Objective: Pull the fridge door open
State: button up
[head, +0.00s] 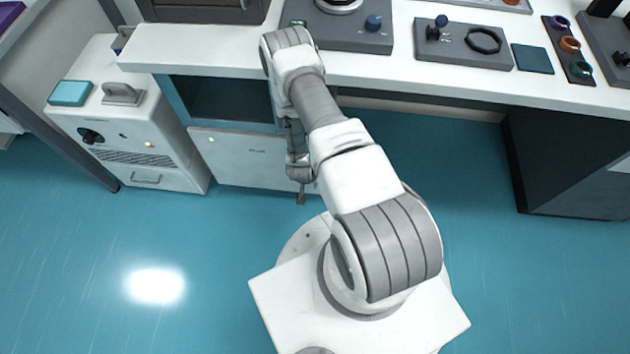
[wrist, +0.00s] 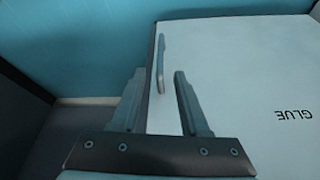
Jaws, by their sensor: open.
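The fridge is the low white unit under the bench, and its door (head: 240,158) looks shut in the head view. In the wrist view the white door (wrist: 235,65) fills the right side, with the word GLUE upside down on it. Its grey bar handle (wrist: 160,62) stands near the door's left edge. My gripper (wrist: 160,73) is open, with one finger on each side of the handle's lower end. No contact shows, and I cannot tell how deep the handle sits between the fingers. In the head view my arm partly hides the gripper (head: 300,192) and the door's right part.
A white cabinet (head: 135,125) with a knob and vent stands left of the fridge. The white benchtop (head: 390,70) above carries several devices. A dark open shelf (head: 225,98) sits above the door. The teal floor (head: 90,240) in front is clear.

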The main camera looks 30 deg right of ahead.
jog(key=b+x, duration=0.2)
jog(key=x, duration=0.8)
jog(key=shift+b, duration=0.3)
jog(key=shift+a, duration=0.1)
grip_shut()
dwell(0.8)
